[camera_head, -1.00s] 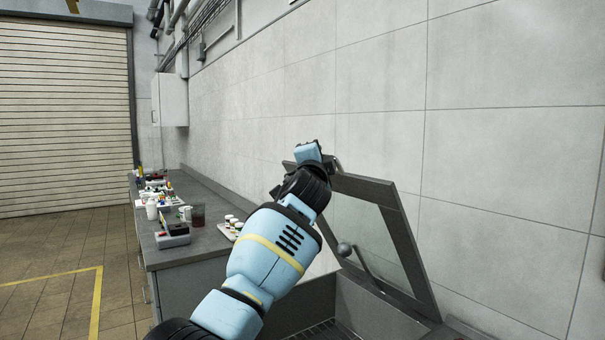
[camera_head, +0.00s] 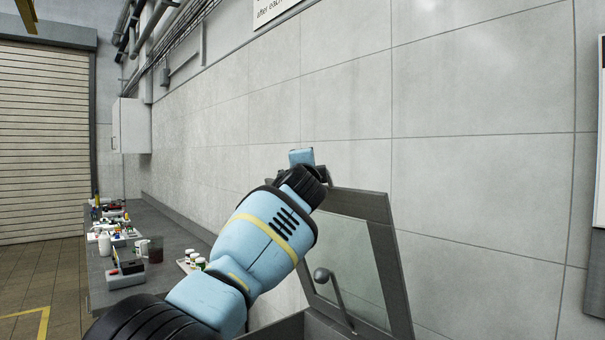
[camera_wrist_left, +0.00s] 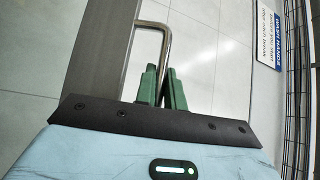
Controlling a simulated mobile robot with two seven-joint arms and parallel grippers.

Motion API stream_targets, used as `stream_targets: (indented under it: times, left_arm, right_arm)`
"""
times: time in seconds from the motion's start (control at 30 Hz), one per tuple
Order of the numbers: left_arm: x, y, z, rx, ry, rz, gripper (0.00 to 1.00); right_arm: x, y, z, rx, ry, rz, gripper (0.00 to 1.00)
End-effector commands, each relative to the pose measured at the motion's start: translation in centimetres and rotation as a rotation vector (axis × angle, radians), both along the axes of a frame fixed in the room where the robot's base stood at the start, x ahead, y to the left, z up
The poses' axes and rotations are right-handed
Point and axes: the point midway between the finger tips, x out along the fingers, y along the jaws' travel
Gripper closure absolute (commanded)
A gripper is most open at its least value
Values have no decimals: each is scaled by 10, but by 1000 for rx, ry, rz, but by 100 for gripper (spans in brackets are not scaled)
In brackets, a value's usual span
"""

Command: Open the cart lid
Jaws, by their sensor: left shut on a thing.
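The cart lid (camera_head: 383,235) is a dark grey frame around a clear pane and stands raised at a steep tilt in front of the wall. A lever with a round grey knob (camera_head: 321,274) shows by the pane. My left gripper (camera_head: 322,173) is at the lid's upper edge, its fingers largely hidden by my wrist in the head view. In the left wrist view the green fingers of my left gripper (camera_wrist_left: 166,80) are shut on the bent metal lid handle (camera_wrist_left: 153,24). The lid frame (camera_wrist_left: 100,50) runs beside them. My right gripper is in neither view.
A grey counter (camera_head: 165,215) along the wall at left holds bottles, a dark red cup (camera_head: 155,250) and a tray of white jars (camera_head: 191,262). The tiled wall (camera_head: 470,170) is close behind the lid. A sign (camera_wrist_left: 268,35) hangs there.

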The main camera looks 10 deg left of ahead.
Motion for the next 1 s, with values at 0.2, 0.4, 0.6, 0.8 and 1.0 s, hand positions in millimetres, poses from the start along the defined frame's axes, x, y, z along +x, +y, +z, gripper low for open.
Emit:
stream_targets:
  times: [0.2,0.4,0.6,0.8,1.0]
  left_arm:
    - [0,-3,1,7,9,2,100]
    - [0,-3,1,8,11,2,100]
    - [0,-3,1,8,11,2,100]
    - [0,-3,1,8,11,2,70]
    - [0,-3,1,7,10,1,67]
  right_arm:
    - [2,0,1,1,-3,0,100]
    - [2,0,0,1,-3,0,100]
    - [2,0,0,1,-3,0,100]
    - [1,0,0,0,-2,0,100]
    - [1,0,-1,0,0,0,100]
